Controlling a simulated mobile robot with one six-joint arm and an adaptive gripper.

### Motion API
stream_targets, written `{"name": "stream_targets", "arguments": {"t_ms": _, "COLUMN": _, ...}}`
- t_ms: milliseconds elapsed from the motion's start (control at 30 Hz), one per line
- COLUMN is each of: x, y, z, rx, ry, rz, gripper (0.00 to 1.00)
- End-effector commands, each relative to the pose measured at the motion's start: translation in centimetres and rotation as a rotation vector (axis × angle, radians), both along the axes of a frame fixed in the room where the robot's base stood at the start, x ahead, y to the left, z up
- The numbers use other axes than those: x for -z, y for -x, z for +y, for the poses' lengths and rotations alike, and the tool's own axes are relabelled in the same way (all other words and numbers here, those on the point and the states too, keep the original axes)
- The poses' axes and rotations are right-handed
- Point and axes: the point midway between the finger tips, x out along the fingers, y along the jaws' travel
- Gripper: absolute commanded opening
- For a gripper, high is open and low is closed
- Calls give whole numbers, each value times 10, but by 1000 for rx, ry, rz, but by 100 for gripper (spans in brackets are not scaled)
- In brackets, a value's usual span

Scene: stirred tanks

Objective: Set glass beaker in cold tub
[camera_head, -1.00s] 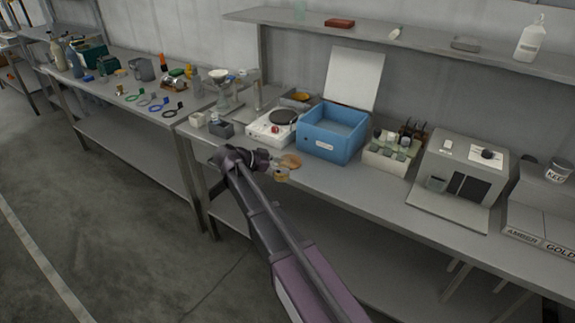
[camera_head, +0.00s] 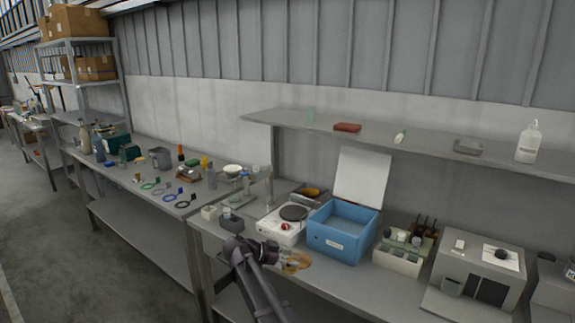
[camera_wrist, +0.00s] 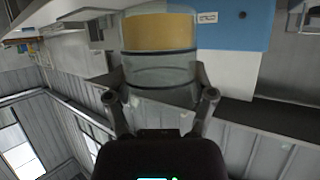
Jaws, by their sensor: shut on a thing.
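A clear glass beaker (camera_wrist: 160,68) with amber contents is between my gripper's two fingers (camera_wrist: 166,98) in the wrist view, and the fingers are shut on it. In the head view the beaker (camera_head: 297,262) is small, with an orange-brown patch, at the end of my arm. My gripper (camera_head: 280,256) is over the bench's front edge, left of and in front of the cold tub. The tub (camera_head: 330,242) is a blue open box with a white label on its front and a white lid raised behind it. Its blue side also shows in the wrist view (camera_wrist: 235,30).
A hotplate (camera_head: 280,226) stands left of the tub, with small grey and white boxes (camera_head: 231,223) beyond it. A vial rack (camera_head: 398,258) stands close on the tub's right, then a grey instrument (camera_head: 470,270). A shelf (camera_head: 430,145) runs above the bench.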

Motion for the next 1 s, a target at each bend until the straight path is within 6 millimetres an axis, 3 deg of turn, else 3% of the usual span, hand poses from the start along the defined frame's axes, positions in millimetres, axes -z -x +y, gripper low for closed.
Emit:
{"name": "stream_targets", "arguments": {"t_ms": 33, "x": -11, "y": 0, "z": 0, "rx": 0, "ry": 0, "rz": 0, "gripper": 20}}
{"name": "stream_targets", "arguments": {"t_ms": 233, "x": -22, "y": 0, "z": 0, "rx": 0, "ry": 0, "rz": 0, "gripper": 20}}
{"name": "stream_targets", "arguments": {"t_ms": 1000, "x": -23, "y": 0, "z": -1, "rx": 2, "ry": 0, "rz": 0, "gripper": 20}}
